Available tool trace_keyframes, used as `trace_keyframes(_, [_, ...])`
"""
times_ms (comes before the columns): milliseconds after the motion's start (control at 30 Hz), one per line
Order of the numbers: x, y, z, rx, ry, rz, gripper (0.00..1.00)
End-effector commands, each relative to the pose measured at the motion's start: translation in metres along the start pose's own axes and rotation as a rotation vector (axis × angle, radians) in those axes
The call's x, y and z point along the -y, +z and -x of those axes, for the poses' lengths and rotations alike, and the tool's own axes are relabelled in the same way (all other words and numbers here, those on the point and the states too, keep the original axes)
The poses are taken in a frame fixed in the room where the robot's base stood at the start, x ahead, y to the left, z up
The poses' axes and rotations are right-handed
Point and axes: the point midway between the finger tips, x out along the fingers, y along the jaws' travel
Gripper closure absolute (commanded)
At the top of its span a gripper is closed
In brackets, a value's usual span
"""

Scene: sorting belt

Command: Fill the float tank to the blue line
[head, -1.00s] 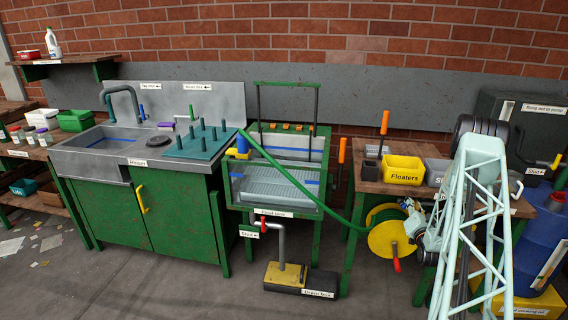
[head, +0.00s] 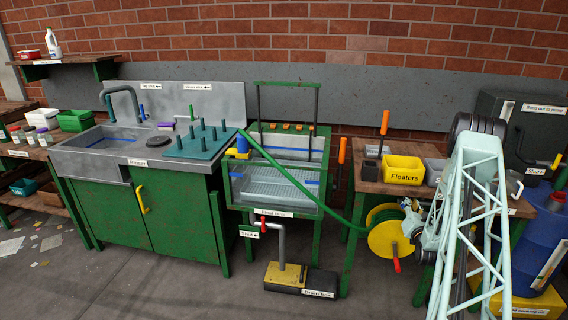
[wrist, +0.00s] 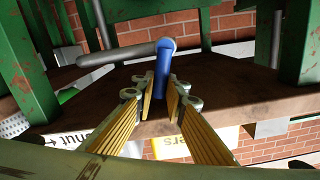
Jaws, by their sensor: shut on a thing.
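The float tank (head: 235,192) is a clear-fronted tank on a green stand, with short blue line marks on its walls. A green hose (head: 310,180) runs from its rim, near a blue-and-yellow fitting (head: 243,146), to a yellow reel (head: 390,240) on the right. My gripper (wrist: 161,92) is shut on a blue handle (wrist: 163,62) beside a grey pipe end. In the head view my arm's end is beside the reel and hides the handle. The exact water level is hard to tell.
A yellow Floaters bin (head: 403,170) stands on the bench behind the reel. A red-handled drain pipe (head: 281,240) and yellow foot box (head: 285,276) are under the tank. A sink cabinet (head: 180,230) stands left. The floor in front is clear.

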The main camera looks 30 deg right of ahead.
Motion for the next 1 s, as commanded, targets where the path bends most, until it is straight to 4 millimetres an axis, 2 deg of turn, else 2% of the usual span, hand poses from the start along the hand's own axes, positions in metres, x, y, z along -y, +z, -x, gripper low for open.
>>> trace_keyframes(200, [0.006,0.0,0.0,0.001,-0.001,0.086,0.98])
trace_keyframes(667, [0.007,0.001,0.0,0.001,-0.001,0.108,0.98])
trace_keyframes(1000, [0.016,0.003,0.0,0.001,-0.002,0.265,0.98])
